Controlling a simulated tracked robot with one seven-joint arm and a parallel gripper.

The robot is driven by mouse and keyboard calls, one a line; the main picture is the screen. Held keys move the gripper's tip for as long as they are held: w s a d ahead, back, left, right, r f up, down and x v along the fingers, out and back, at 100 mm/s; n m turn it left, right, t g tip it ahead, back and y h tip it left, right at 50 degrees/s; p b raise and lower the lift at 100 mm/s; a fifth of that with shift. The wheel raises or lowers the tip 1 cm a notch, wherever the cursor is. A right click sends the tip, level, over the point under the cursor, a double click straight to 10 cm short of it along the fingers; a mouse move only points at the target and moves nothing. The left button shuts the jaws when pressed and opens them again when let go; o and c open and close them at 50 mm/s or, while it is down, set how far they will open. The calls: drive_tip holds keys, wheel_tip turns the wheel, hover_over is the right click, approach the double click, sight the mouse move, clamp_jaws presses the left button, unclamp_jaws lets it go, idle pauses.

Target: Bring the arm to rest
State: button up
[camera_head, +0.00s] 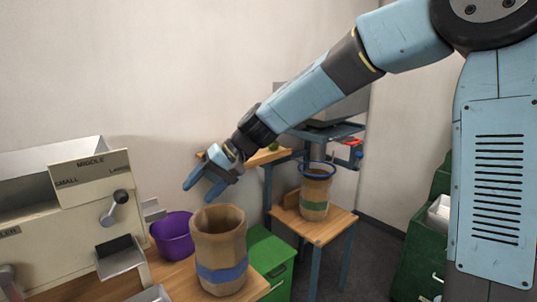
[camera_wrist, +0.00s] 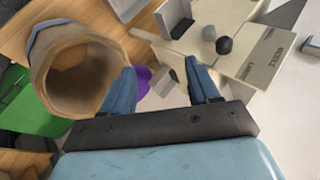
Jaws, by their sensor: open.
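My arm reaches in from the upper right in the head view. My gripper (camera_head: 206,190) is open and empty, its blue fingers pointing down and left, above and behind a brown bag with a blue band (camera_head: 221,252) on the wooden table. In the wrist view both fingers of my gripper (camera_wrist: 160,82) are spread apart with nothing between them. The brown bag's open mouth (camera_wrist: 52,60) shows there beside the left finger; whether they touch is unclear.
A purple bowl (camera_head: 172,237) stands behind the bag. A sorting machine (camera_head: 92,182) with a crank is at the left. A brown bag with a green band (camera_head: 314,192) stands on a small wooden stand (camera_head: 330,224). A green bin (camera_head: 270,258) and green cabinet (camera_head: 420,240) stand lower.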

drive_tip(key=s+d+r+m+t+h, duration=0.1)
drive_tip(key=s+d+t+h, duration=0.1)
drive_tip(key=d, duration=0.8)
drive_tip(key=s+d+r+m+t+h, duration=0.1)
drive_tip(key=s+d, duration=0.4)
drive_tip(key=d, duration=0.6)
drive_tip(key=s+d+r+m+t+h, duration=0.1)
drive_tip(key=s+d+r+t+h, duration=0.1)
drive_tip(key=d, duration=0.9)
drive_tip(key=s+t+h, duration=0.1)
drive_tip(key=h, duration=0.1)
drive_tip(key=shift+s+r+h, duration=0.35)
drive_tip(key=shift+r+h, duration=0.05)
drive_tip(key=shift+m+t+h, duration=0.5)
drive_tip(key=shift+m+t, duration=0.2)
drive_tip(key=shift+m, duration=0.2)
drive_tip(key=s+d, duration=0.4)
drive_tip(key=d, duration=0.1)
drive_tip(key=s+d, duration=0.2)
drive_tip(key=d, duration=0.1)
drive_tip(key=shift+s+d+r, duration=0.2)
